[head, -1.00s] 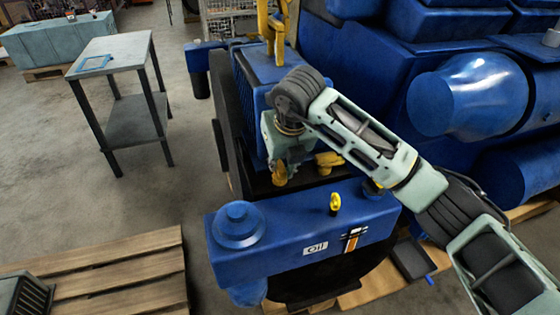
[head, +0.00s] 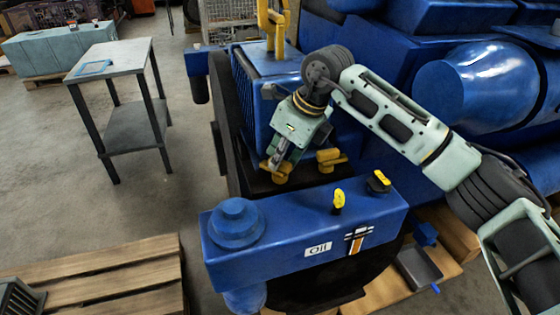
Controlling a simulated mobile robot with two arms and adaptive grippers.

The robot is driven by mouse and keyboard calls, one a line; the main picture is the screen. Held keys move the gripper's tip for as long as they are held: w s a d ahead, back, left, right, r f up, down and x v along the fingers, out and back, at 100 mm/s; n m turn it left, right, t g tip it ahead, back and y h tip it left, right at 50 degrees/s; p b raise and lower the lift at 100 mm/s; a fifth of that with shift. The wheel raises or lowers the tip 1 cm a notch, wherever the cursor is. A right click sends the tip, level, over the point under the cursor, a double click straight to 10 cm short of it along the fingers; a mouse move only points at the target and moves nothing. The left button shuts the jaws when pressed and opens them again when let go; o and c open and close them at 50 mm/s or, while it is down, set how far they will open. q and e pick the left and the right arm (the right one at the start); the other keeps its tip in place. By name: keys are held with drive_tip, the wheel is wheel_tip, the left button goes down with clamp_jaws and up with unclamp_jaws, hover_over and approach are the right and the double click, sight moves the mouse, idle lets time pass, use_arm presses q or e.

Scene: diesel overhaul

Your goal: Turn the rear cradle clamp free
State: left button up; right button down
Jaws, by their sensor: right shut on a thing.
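Two yellow cradle clamps sit on the dark ledge between the blue finned block and the blue oil housing. My right gripper (head: 279,160) reaches down from the right and is shut on the left clamp (head: 280,178), with its wrist tilted. The fingers hide part of that clamp, and a short yellow arm of it sticks out to the left. The other yellow clamp (head: 328,159) stands apart to the right, with its handle pointing right. My left gripper is out of view.
The blue housing marked "oil" (head: 300,235) lies in front, with a yellow-topped dipstick (head: 338,200) and a black-and-yellow cap (head: 378,182). A yellow bracket (head: 272,25) rises behind. A grey side table (head: 112,56) and a pallet (head: 110,270) stand left, with clear floor between.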

drive_tip(key=shift+n+g, duration=0.3)
drive_tip(key=shift+n, duration=0.7)
drive_tip(key=n+g, duration=0.1)
drive_tip(key=n, duration=0.1)
drive_tip(key=shift+r+n+y+p, duration=0.15)
drive_tip(key=shift+n+y+p, duration=0.15)
drive_tip(key=shift+y, duration=0.1)
drive_tip(key=n+g+p, duration=0.1)
drive_tip(key=n, duration=0.3)
drive_tip(key=shift+n+g+p, duration=0.35)
drive_tip(key=shift+n+g, duration=0.05)
drive_tip(key=c, duration=1.7)
unclamp_jaws()
